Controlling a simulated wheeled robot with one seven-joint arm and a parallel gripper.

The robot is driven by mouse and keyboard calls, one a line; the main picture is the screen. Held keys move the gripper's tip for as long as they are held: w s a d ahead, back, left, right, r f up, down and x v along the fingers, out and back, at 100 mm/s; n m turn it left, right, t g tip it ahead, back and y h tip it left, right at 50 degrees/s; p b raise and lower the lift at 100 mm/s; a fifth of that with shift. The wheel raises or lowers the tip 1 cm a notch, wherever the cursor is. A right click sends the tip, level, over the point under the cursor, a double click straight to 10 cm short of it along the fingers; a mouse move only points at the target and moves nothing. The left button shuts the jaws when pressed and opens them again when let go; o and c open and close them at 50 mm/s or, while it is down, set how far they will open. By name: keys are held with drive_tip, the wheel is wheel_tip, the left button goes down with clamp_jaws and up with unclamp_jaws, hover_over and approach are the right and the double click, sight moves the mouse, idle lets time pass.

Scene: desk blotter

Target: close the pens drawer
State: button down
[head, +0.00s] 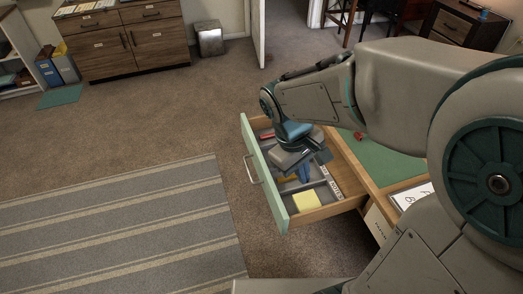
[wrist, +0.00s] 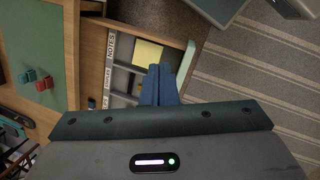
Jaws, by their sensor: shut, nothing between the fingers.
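An open drawer with a pale green front (head: 264,172) and a metal bar handle (head: 252,169) sticks out from the desk. Its grey tray has compartments; a yellow note pad (head: 306,201) lies in the near one, and red and yellow items lie farther back. In the wrist view the drawer's label strip (wrist: 109,62) reads NOTES at one end; the other labels are hard to read. My gripper (head: 304,173) is shut and empty, fingers pointing down over the open drawer. The blue fingers (wrist: 160,76) also show in the wrist view, beside the note pad (wrist: 148,53). Whether they touch anything is unclear.
The desk top has a green blotter (head: 378,160) with a small red item (head: 359,135) on it; red (wrist: 44,83) and teal clips show in the wrist view. A white sign (head: 410,195) stands at the desk's near side. Carpet and a striped rug (head: 120,235) lie clear before the drawer front.

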drive_tip(key=w+a+f+n+t+h+p, duration=0.1)
drive_tip(key=a+f+n+h, duration=0.1)
drive_tip(key=a+f+n, duration=0.4)
drive_tip(key=w+a+f+n+t+h, duration=0.1)
drive_tip(key=a+n+h, duration=0.15)
drive_tip(key=a, duration=0.45)
drive_tip(key=w+a+f+n+t+h+p, duration=0.1)
drive_tip(key=w+a+f+n, duration=0.1)
drive_tip(key=a+f+n, duration=0.35)
approach(271, 193)
drive_tip(key=x, duration=0.5)
drive_tip(key=shift+a+f, duration=0.25)
drive_tip(key=shift+f, duration=0.3)
drive_tip(key=shift+w+d, duration=0.15)
drive_tip(key=shift+d, duration=0.3)
